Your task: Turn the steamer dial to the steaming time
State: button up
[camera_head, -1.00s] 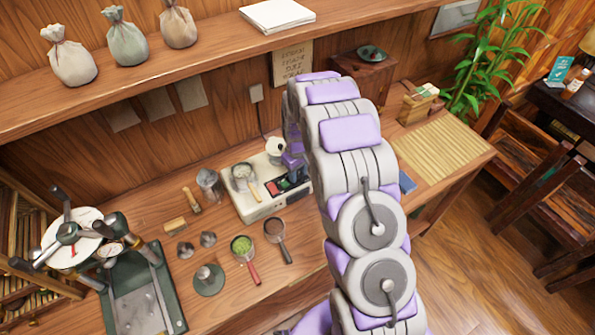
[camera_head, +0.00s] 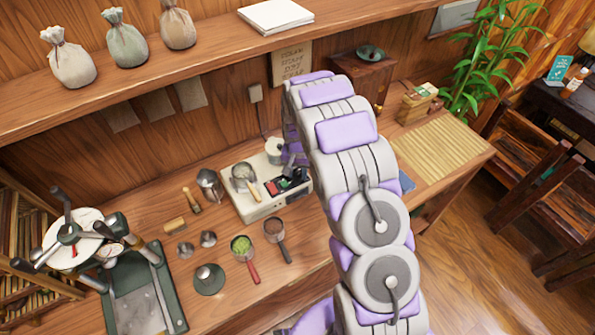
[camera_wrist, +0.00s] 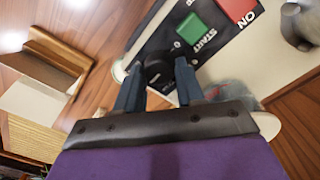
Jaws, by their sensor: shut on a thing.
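In the wrist view, the panel carries a green START button (camera_wrist: 199,28) and a red ON switch (camera_wrist: 238,8). The black dial (camera_wrist: 156,69) sits below the START button. My gripper (camera_wrist: 157,82) is shut on the dial, one dark finger on each side of it. The dial's pointer and scale cannot be made out. In the head view my arm hides the dial and most of the gripper.
A small pan (camera_head: 243,175) and a grey pot (camera_head: 276,151) stand at the steamer. Several cups and ladles, including one with green powder (camera_head: 241,245), lie in front. A written note (camera_head: 292,60) hangs on the wall behind. A bamboo mat (camera_head: 445,148) lies right.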

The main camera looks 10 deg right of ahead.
aim_at(297, 174)
jog(key=shift+s+f+m, duration=0.1)
jog(key=shift+s+m, duration=0.1)
jog(key=shift+m, duration=0.4)
jog(key=o, duration=1)
jog(key=shift+a, duration=0.1)
jog(key=shift+o, duration=0.2)
jog(key=shift+w, duration=0.1)
notch_tip(297, 174, up, 17)
jog(key=shift+r, duration=0.2)
jog(key=s+d+r+n+b, duration=0.1)
jog(key=s+r+b, duration=0.15)
jog(key=s, duration=0.75)
jog(key=s+r+n+b, duration=0.1)
jog(key=s+r, duration=0.3)
jog(key=s, duration=0.5)
jog(key=s+f+n+g+b, duration=0.1)
jog(key=s, duration=1)
jog(key=s+f+n+b, duration=0.1)
jog(key=s+n+b, duration=0.1)
jog(key=s, duration=1)
jog(key=shift+s+a+f+n+g, duration=0.15)
jog(key=shift+a+f+n+g, duration=0.15)
jog(key=shift+a+f+g, duration=0.1)
